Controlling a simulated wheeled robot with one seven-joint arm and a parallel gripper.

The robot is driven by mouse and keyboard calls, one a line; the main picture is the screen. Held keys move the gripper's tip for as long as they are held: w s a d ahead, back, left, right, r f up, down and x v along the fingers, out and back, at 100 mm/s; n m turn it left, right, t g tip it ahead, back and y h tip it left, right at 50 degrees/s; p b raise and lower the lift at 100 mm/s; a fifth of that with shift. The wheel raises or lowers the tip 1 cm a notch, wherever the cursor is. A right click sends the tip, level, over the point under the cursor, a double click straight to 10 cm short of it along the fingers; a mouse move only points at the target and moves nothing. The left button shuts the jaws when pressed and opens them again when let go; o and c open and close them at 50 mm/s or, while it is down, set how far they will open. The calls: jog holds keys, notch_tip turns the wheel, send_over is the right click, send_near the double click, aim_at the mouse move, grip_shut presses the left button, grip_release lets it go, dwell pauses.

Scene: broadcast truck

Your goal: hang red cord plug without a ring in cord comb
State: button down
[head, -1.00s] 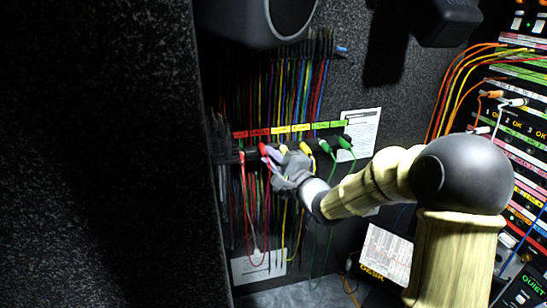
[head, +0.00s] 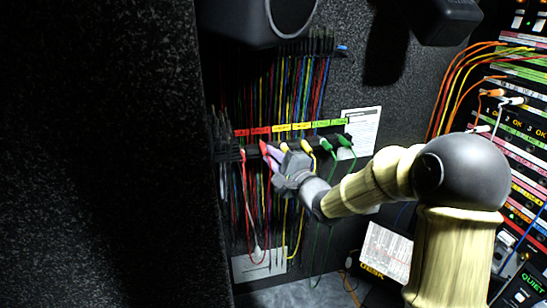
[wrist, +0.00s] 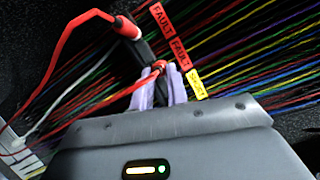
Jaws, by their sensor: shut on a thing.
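The cord comb (head: 300,143) is a dark bar on the back wall below red, yellow and green labels. My gripper (head: 270,153) is at its left part, under the red labels. In the wrist view its lilac fingers (wrist: 161,92) are shut on a red cord plug (wrist: 157,67), with the dark comb (wrist: 147,55) just beyond. I see no ring on the held plug, but the fingers hide part of it. Another red plug (head: 243,155) hangs to the left; in the wrist view this red plug (wrist: 127,28) shows a pale band. I cannot tell whether the held plug is seated in a slot.
Yellow plugs (head: 306,147) and green plugs (head: 326,146) hang on the comb to the right of my gripper. Many thin coloured cords run behind it. A dark side wall (head: 120,150) stands close on the left. A patch panel with plugged cords (head: 515,140) is at the right.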

jog(key=shift+c, duration=1)
grip_release()
jog(key=shift+s+d, duration=0.25)
jog(key=shift+s, duration=0.55)
jog(key=shift+s+d, duration=0.2)
jog(key=shift+s, duration=0.55)
jog(key=s, duration=0.2)
jog(key=s+d, duration=0.1)
jog(key=s, duration=0.1)
jog(key=shift+s+d, duration=0.15)
jog(key=shift+s, duration=0.15)
dwell(0.3)
